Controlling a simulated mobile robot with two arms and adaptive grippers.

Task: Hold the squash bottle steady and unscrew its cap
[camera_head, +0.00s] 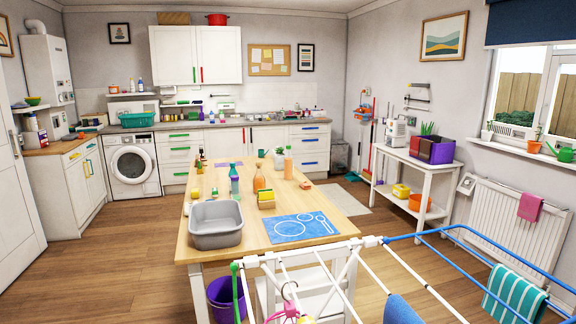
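Several bottles stand upright on the wooden table (335,212). An orange bottle (259,179) with a narrow neck stands near the middle. Another orange bottle (288,167) with a pale top stands to the right and farther back. A teal and purple bottle (234,182) stands to the left. Which one is the squash bottle I cannot tell for certain, and the caps are too small to make out. Neither of my grippers is in view.
A grey basin (216,238) and a blue printed mat (298,228) lie at the table's near end. A yellow block-like item (266,199) is by the orange bottle. A drying rack (400,262) and a white chair (305,290) crowd the near side. Floor to the left is clear.

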